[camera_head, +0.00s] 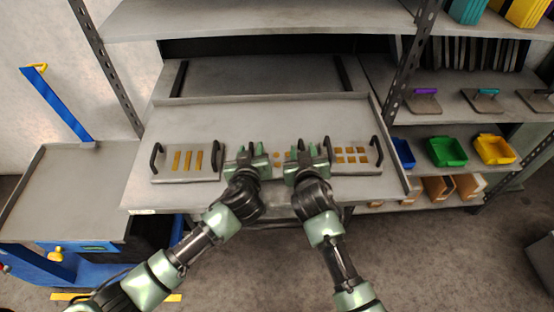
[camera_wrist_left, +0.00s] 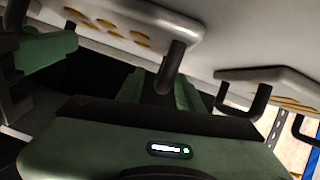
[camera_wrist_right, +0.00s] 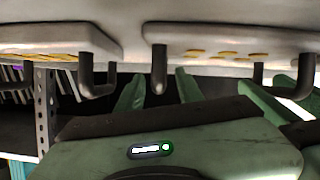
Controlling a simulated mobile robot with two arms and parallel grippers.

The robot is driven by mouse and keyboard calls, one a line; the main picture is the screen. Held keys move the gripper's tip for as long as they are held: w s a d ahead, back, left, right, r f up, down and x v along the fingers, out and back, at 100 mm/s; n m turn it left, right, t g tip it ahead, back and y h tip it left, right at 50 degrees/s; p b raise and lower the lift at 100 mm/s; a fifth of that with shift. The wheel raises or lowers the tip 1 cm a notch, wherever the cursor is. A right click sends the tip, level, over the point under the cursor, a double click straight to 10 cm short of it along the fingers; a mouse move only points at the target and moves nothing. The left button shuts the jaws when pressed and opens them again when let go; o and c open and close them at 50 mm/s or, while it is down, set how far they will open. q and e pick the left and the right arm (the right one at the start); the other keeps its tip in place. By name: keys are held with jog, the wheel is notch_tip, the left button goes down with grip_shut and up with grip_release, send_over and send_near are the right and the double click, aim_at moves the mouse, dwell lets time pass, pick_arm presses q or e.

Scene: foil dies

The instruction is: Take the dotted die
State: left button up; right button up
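The dotted die (camera_head: 284,168) is a grey plate with round yellow dots, lying on the pulled-out shelf between my two grippers, which partly hide it. It also shows in the left wrist view (camera_wrist_left: 150,22) and right wrist view (camera_wrist_right: 205,40), with a dark handle at each end. My left gripper (camera_head: 247,151) is at its left handle (camera_wrist_left: 173,66); the fingers look apart, with the handle between them. My right gripper (camera_head: 306,152) is at its right handle (camera_wrist_right: 159,70), fingers apart on either side of it. Whether the fingers touch the handles is unclear.
A die with yellow bars (camera_head: 207,174) lies to the left and one with yellow squares (camera_head: 367,167) to the right, both close by. The sliding shelf (camera_head: 260,113) is bare behind them. A blue cart with a grey top (camera_head: 65,190) stands at the left, its top clear.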

pick_arm(q)
grip_shut()
pick_arm(e)
grip_shut()
dwell(0.9)
pick_arm(q)
jog(key=shift+w+r, duration=0.1)
jog(key=shift+r, duration=0.1)
pick_arm(e)
jog(key=shift+w+r, duration=0.1)
jog(key=shift+r, duration=0.15)
